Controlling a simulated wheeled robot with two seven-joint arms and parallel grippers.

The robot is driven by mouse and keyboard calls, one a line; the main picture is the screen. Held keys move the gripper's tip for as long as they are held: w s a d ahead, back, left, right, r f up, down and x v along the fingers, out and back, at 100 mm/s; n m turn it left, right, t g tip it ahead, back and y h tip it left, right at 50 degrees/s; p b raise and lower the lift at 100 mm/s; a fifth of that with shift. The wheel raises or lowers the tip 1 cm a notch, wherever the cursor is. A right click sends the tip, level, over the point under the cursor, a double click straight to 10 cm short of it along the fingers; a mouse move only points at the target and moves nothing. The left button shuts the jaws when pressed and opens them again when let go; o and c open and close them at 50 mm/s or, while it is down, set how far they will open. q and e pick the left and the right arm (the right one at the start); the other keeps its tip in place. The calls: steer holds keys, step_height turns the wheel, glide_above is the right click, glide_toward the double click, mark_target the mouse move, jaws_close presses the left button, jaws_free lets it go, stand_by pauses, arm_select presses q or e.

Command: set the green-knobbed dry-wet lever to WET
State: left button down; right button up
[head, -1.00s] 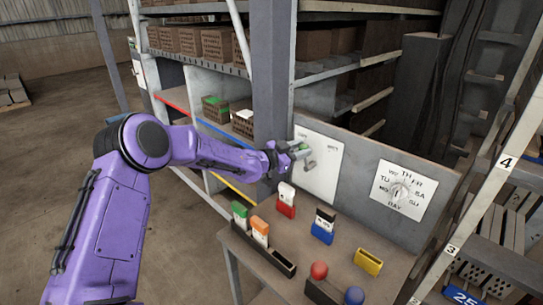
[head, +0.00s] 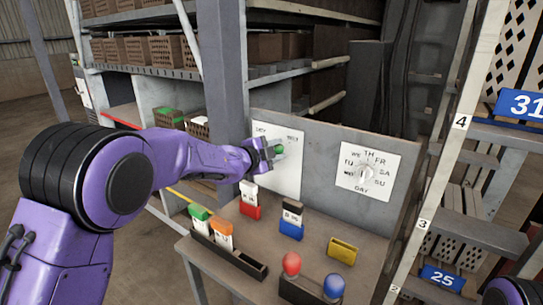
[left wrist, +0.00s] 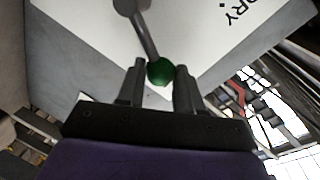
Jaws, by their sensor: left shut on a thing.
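The dry-wet lever's green knob (head: 278,149) is in front of the white panel (head: 290,180), between the DRY label at left and the WET label at right. My left gripper (head: 268,153) is shut on the knob. In the left wrist view the green knob (left wrist: 160,71) sits between the two fingertips of my left gripper (left wrist: 160,80). The grey lever rod (left wrist: 145,32) runs up from it to its pivot, with DRY printed at upper right. My right gripper is not in view.
A day dial (head: 367,173) is on the same board at right. Below on the bench stand red (head: 250,211), blue (head: 291,230) and yellow (head: 342,247) holders, a dark tray (head: 245,262) with green and orange cards, and red and blue balls. Shelves rise behind.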

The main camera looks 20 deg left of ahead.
arm_select(q)
steer(key=shift+s+d+f+m+b, duration=0.1)
steer(key=shift+d+f+m+b, duration=0.2)
steer(key=shift+m+b, duration=0.1)
stand_by(0.3)
steer(key=c, duration=0.8)
jaws_free()
steer(key=shift+o, duration=0.2)
steer(key=shift+r, duration=0.1)
steer(key=b+v, duration=0.1)
steer(key=v, duration=0.9)
steer(key=shift+s+b, duration=0.2)
steer(key=shift+b, duration=0.2)
